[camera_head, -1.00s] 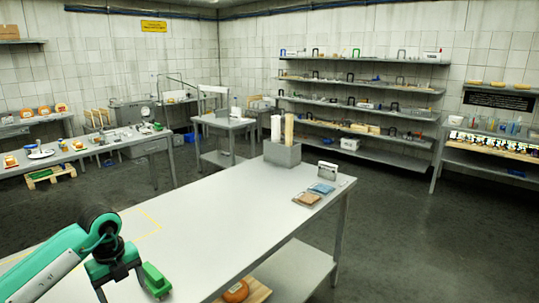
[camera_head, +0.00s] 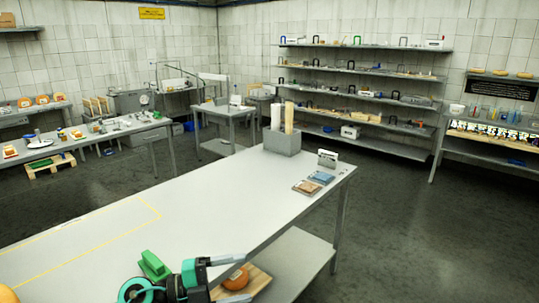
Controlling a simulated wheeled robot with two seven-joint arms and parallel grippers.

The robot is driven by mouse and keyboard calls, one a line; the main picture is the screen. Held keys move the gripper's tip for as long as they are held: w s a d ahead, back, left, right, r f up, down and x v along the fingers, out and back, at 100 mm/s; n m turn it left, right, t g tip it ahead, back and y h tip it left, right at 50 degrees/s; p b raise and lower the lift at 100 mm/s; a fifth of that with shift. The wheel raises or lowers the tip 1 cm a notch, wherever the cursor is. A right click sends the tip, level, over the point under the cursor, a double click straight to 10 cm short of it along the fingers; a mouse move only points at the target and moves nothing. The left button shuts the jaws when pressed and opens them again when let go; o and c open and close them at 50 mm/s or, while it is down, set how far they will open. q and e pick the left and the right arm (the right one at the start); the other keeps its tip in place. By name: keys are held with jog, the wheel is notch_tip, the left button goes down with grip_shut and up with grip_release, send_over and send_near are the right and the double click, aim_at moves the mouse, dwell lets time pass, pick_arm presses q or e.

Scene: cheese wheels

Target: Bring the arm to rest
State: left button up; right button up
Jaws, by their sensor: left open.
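My left gripper (camera_head: 218,277) is low at the bottom of the view, near the front edge of the grey worktable (camera_head: 120,220). Its jaws point to the right and are open, with nothing seen between them. A green object (camera_head: 153,265) with a raised top lies on the tabletop just left of the gripper, apart from the jaws. Most of my left arm is below the picture. My right gripper does not show.
An orange cheese wheel (camera_head: 236,278) sits on a wooden board on the table's lower shelf, partly behind the gripper. A yellow outline marks bare tabletop. An orange item (camera_head: 8,294) shows at bottom left.

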pick_arm(q)
jog(key=w+a+r+n+t+y, duration=0.15)
jog(key=a+n+t+y, duration=0.55)
jog(key=n+t, duration=0.85)
jog(key=s+a+f+n+g+y, duration=0.3)
jog(key=s+a+f+n+y, duration=0.15)
jog(key=f+n+y, duration=0.2)
jog(key=s+a+f+n+g+y, duration=0.3)
jog(key=a+f+n+y, duration=0.2)
jog(key=f, duration=0.3)
jog(key=s+f+g+h, duration=0.1)
jog(key=s+f+g, duration=0.45)
jog(key=s, duration=0.45)
jog(key=s+f+g, duration=0.5)
jog(key=s+f, duration=0.1)
jog(key=s, duration=0.4)
notch_tip(320, 180, down, 32)
jog(key=g, duration=0.1)
jog(key=s+a+f+g, duration=0.1)
jog(key=s+a+f, duration=0.1)
jog(key=s+f, duration=1.6)
jog(key=shift+s+a+f+m+g, duration=0.25)
jog(key=shift+s+a+m+g, duration=0.05)
jog(key=shift+s, duration=0.5)
